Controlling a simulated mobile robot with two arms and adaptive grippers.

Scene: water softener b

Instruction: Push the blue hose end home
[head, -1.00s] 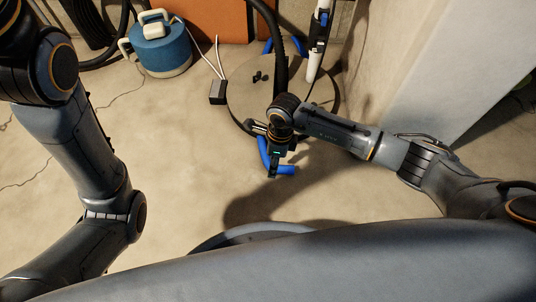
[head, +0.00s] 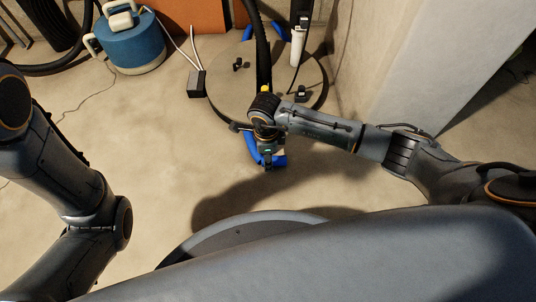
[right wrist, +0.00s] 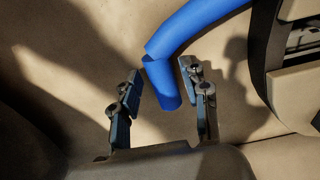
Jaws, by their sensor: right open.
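In the right wrist view the hose (right wrist: 205,18) enters from the top right and bends sharply to a short end piece (right wrist: 164,85). My right gripper (right wrist: 163,82) is open, with its fingers on either side of that end piece and gaps visible on both sides. The fitting for the hose cannot be made out. My left gripper is outside the view.
A round base (head: 222,95) with a thick black hose (head: 262,50) stands beyond my right gripper. A white upright tube (head: 298,42) is near the wall. A blue tank (head: 130,45) and small dark box (head: 197,84) stand left.

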